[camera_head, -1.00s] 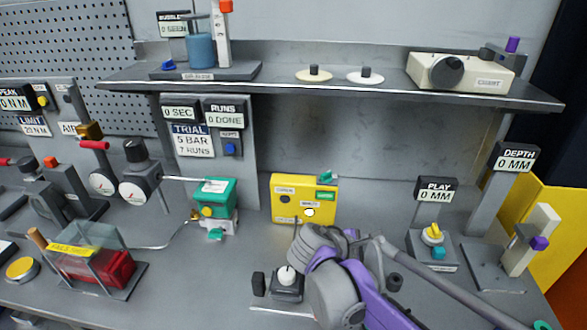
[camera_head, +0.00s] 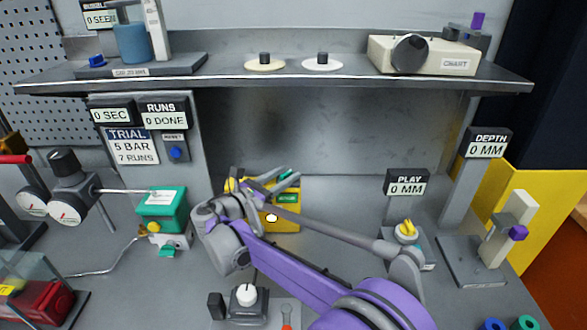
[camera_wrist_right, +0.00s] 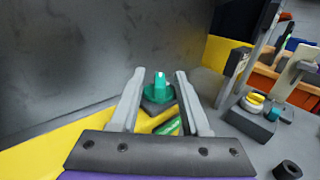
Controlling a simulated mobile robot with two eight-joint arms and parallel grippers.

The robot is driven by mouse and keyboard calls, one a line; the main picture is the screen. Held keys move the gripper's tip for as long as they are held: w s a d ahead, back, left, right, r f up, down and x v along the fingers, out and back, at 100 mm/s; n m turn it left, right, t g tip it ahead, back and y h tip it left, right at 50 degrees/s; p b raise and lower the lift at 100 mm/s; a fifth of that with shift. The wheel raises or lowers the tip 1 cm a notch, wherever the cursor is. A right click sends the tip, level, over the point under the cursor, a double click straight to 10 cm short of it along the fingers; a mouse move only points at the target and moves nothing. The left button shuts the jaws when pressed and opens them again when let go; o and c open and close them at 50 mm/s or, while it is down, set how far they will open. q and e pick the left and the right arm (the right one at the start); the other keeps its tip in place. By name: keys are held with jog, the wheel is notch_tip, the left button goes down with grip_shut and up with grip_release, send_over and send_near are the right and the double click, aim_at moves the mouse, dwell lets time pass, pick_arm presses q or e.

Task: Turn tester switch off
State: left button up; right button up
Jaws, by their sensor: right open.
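The tester is a yellow box (camera_head: 288,219) on the bench, partly hidden behind my right arm in the head view. Its teal switch (camera_wrist_right: 159,88) has an upright ridge and sits on a dark base at the box's top edge. My right gripper (camera_wrist_right: 161,75) is open, with one finger on each side of the switch in the right wrist view. I cannot tell whether the fingers touch it. In the head view the right gripper (camera_head: 276,183) is over the top of the box and hides part of the switch. My left gripper is not in view.
A green unit (camera_head: 162,208) stands left of the tester. The PLAY stand (camera_head: 407,184) with a yellow knob and the DEPTH stand (camera_head: 487,147) are to the right. A shelf (camera_head: 220,75) runs above, with a grey wall behind the tester.

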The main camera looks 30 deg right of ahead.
aim_at(291, 171)
jog(key=shift+x, duration=2)
grip_shut()
